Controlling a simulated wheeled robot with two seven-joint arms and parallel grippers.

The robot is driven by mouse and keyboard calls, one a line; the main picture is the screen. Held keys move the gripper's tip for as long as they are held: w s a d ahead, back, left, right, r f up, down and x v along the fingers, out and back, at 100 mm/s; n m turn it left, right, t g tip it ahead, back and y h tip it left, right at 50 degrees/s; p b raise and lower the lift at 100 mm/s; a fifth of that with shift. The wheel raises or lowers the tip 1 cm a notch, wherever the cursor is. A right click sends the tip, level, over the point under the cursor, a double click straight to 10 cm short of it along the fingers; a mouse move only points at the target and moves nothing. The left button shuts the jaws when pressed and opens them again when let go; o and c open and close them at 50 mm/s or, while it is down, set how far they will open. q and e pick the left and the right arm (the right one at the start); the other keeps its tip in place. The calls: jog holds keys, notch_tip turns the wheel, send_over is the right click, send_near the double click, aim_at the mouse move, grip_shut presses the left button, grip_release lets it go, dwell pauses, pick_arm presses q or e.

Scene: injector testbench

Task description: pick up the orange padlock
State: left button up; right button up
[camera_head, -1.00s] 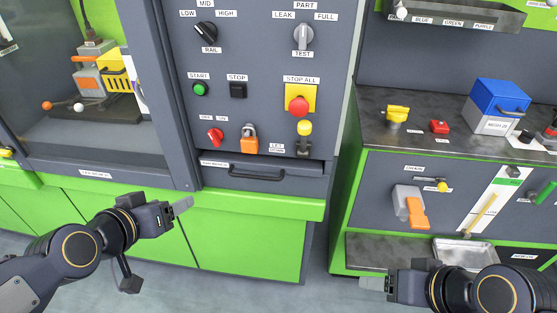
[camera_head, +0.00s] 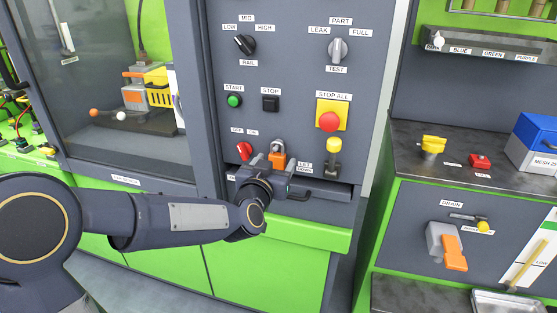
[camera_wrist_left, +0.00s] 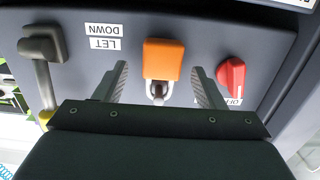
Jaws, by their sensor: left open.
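The orange padlock (camera_head: 278,155) hangs by its metal shackle on the grey control panel, between the red OFF/ON knob and the LET DOWN lever. My left gripper (camera_head: 277,172) is at the panel just in front of it, its arm covering part of the view. In the left wrist view the orange padlock (camera_wrist_left: 163,60) appears upside down, between the two open fingers of my left gripper (camera_wrist_left: 160,86). A gap shows on each side, so the fingers do not touch it. My right gripper is out of view.
The red knob (camera_head: 244,151) and the yellow-topped LET DOWN lever (camera_head: 333,158) stand close on either side of the padlock. A drawer handle (camera_head: 318,196) and green ledge (camera_head: 310,232) lie below. The red STOP ALL button (camera_head: 329,122) is above.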

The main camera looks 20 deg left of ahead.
pick_arm(q)
jog(key=shift+w, duration=0.85)
jog(key=shift+c, duration=0.4)
jog(key=c, duration=1)
jog(key=shift+c, duration=0.2)
